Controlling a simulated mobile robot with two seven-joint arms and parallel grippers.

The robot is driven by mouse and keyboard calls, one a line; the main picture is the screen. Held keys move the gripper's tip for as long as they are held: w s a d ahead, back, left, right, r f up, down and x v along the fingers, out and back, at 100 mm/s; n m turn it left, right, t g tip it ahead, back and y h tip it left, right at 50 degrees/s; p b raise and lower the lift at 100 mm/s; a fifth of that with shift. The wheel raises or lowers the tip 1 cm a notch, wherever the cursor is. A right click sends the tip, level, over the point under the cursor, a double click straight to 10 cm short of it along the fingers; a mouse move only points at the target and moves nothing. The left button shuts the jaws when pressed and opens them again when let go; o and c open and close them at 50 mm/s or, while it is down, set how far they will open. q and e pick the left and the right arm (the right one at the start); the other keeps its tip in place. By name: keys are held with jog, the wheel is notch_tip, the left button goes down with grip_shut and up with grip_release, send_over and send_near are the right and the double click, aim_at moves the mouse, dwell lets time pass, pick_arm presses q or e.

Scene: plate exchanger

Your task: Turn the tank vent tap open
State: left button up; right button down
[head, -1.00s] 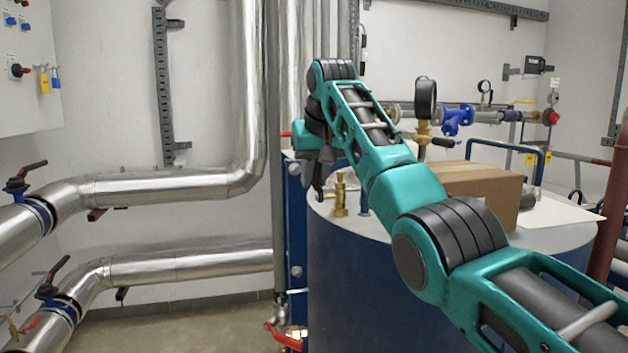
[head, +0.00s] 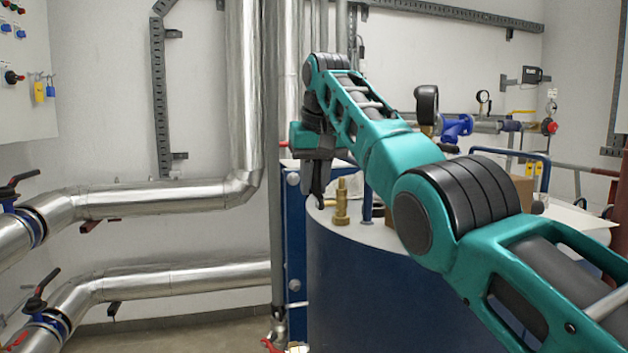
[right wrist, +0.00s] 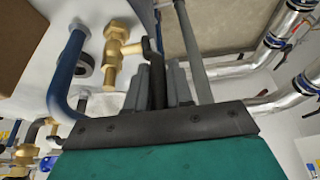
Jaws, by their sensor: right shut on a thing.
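The tank vent tap (head: 341,203) is a small upright brass fitting near the left edge of the tank's light top. It also shows in the right wrist view (right wrist: 115,50), with a brass side outlet and a dark lever (right wrist: 157,72). My right gripper (head: 318,185) is beside the tap, on its left in the head view. In the right wrist view its fingers (right wrist: 160,85) are shut on the dark lever. The fingers hide part of the lever. My left gripper is not in view.
The blue tank (head: 350,285) stands below my right arm. A blue bent pipe (right wrist: 62,75) rises close to the tap. Silver pipes (head: 150,203) run along the left wall.

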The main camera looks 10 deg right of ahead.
jog(key=shift+f, duration=0.1)
jog(key=c, duration=1.1)
grip_release()
jog(key=shift+r, duration=0.2)
jog(key=p+v, duration=0.2)
jog(key=v, duration=1)
jog(key=shift+s+r+p, duration=0.1)
jog(key=shift+r+p, duration=0.2)
